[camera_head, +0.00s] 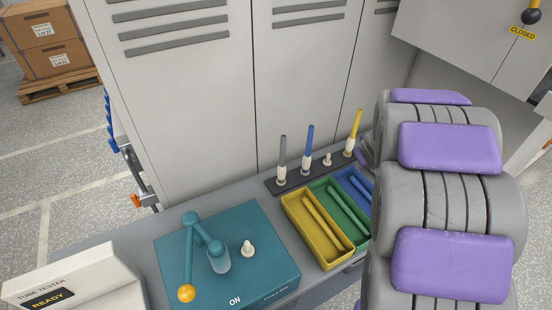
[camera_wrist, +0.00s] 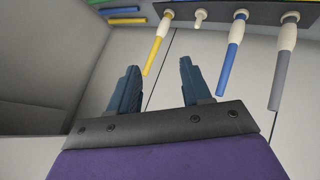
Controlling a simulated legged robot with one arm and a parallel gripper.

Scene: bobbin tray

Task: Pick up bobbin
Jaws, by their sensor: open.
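A dark rack (camera_head: 318,174) on the bench holds a grey bobbin (camera_head: 283,157), a blue bobbin (camera_head: 307,151) and a yellow bobbin (camera_head: 354,130), all upright on cream holders. A short cream peg (camera_head: 327,159) between blue and yellow is bare. In the wrist view the picture is turned over: the yellow bobbin (camera_wrist: 155,50), blue bobbin (camera_wrist: 234,52) and grey bobbin (camera_wrist: 282,75) point downward. My gripper (camera_wrist: 158,78) is open and empty, its fingers apart from the bobbins; the yellow tip shows between them. In the head view my arm hides the gripper's fingers.
Yellow (camera_head: 297,216), green (camera_head: 333,193) and blue (camera_head: 347,176) trays with tubes stand in front of the rack. A teal lever machine (camera_head: 268,270) and a white tube tester (camera_head: 92,284) are left. Grey lockers (camera_head: 190,110) rise close behind the rack.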

